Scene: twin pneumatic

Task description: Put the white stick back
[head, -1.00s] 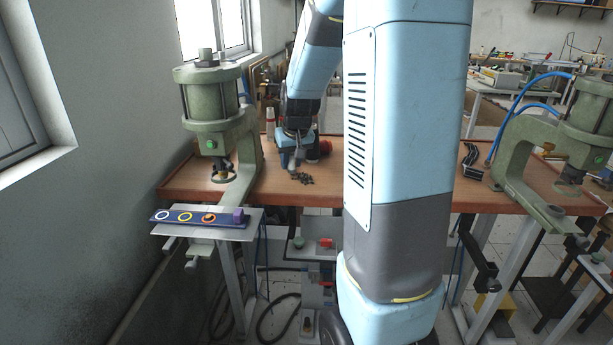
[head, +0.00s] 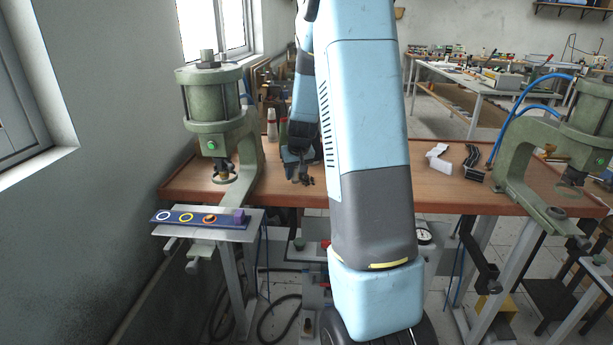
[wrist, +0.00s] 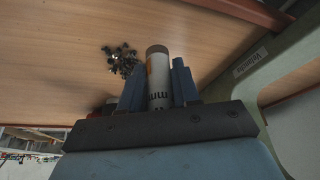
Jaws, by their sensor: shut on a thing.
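My gripper (wrist: 158,80) is shut on a white stick (wrist: 158,98), a cylinder with dark lettering, an orange patch and a brownish end. The stick stands between the two blue fingers in the wrist view. In the head view my gripper (head: 300,168) is over the wooden table (head: 350,200), right of the left green press (head: 240,140). The stick cannot be made out there.
Small dark pieces (wrist: 120,60) lie on the table near the stick's end. A white upright item (head: 271,124) stands behind. A blue strip with coloured rings (head: 198,218) sits on the left press's plate. The right press (head: 530,150) and a white object (head: 437,157) are on the right.

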